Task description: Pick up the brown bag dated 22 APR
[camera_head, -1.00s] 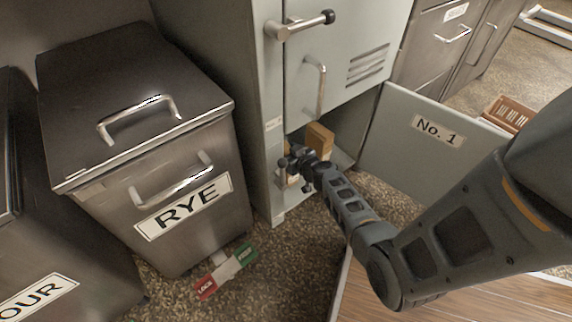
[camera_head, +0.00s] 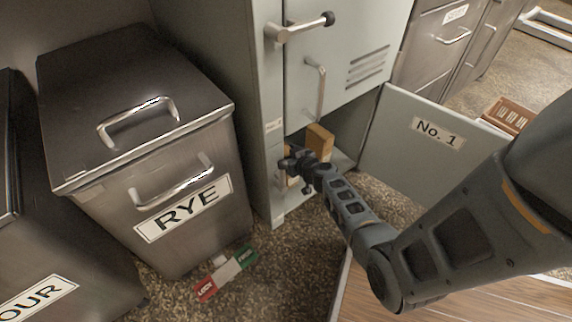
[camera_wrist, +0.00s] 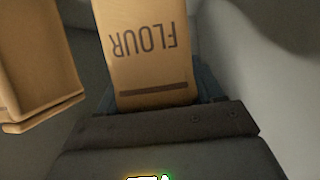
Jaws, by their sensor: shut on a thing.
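A brown bag printed FLOUR (camera_wrist: 145,50), upside down in the wrist view, is between the jaws of my gripper. No date is readable on its visible face. My gripper (camera_head: 292,164) is shut on this bag inside the low open compartment of the grey locker (camera_head: 268,185). In the head view the gripper mostly hides the held bag. A second brown bag (camera_wrist: 40,60) stands apart to the left in the wrist view, its label not visible. A brown bag (camera_head: 319,142) also shows just right of the gripper in the head view; I cannot read any print on it.
The compartment's open door, marked No. 1 (camera_head: 400,140), stands to the right of my gripper. A closed upper door (camera_head: 345,50) with handles is above. A steel RYE bin (camera_head: 150,220) stands left. A red and green sign (camera_head: 226,271) lies on the floor.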

